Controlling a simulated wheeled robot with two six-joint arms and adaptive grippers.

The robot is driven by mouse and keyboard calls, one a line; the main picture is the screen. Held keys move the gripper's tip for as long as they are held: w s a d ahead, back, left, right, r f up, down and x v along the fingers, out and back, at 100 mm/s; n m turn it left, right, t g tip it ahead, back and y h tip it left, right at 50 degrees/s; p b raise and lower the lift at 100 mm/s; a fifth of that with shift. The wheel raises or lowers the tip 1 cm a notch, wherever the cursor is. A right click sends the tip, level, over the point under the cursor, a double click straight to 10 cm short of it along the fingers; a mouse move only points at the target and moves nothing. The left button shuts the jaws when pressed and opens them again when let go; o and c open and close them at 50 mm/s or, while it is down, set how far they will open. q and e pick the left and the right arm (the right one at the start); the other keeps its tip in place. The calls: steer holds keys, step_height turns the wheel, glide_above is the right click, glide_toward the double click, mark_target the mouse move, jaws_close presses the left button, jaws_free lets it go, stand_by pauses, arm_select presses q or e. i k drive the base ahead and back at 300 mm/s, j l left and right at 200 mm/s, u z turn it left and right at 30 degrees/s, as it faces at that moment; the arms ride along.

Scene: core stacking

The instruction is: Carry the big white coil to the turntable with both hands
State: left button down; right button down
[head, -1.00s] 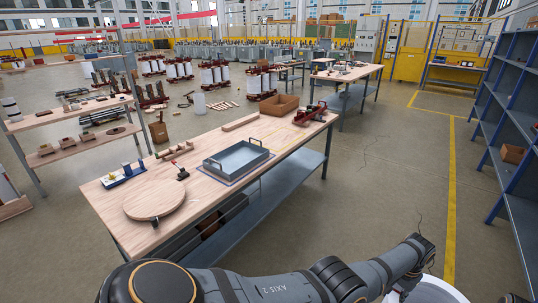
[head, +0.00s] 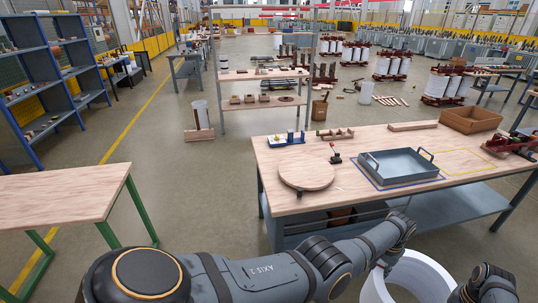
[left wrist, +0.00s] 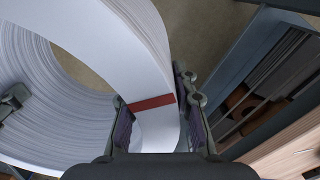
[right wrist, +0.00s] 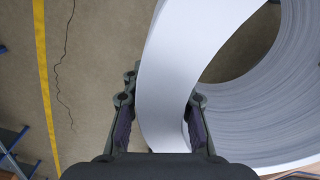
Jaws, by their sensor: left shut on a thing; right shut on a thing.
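The big white coil (head: 420,277) is a thick hollow ring at the bottom right of the head view, in front of the workbench and partly cut off by the frame. My left gripper (left wrist: 160,118) is shut across its wall, beside a red-brown band (left wrist: 152,102). My right gripper (right wrist: 159,115) is shut on the coil's wall at another side. The coil also fills much of the left wrist view (left wrist: 70,75) and the right wrist view (right wrist: 270,120). The turntable (head: 306,177), a round wooden disc, lies bare on the near left part of the workbench.
The workbench (head: 350,205) also carries a grey-blue tray (head: 400,165), a blue-based fixture (head: 285,139), a small red-and-black device (head: 335,155) and a brown box (head: 470,119). A green-legged table (head: 60,195) stands at the left. Open floor lies between them.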

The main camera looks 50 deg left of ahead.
mark_target(306, 169)
steer(key=u, duration=1.45)
steer(key=k+l+u, duration=0.15)
steer(key=l, duration=0.65)
steer(key=i, duration=0.05)
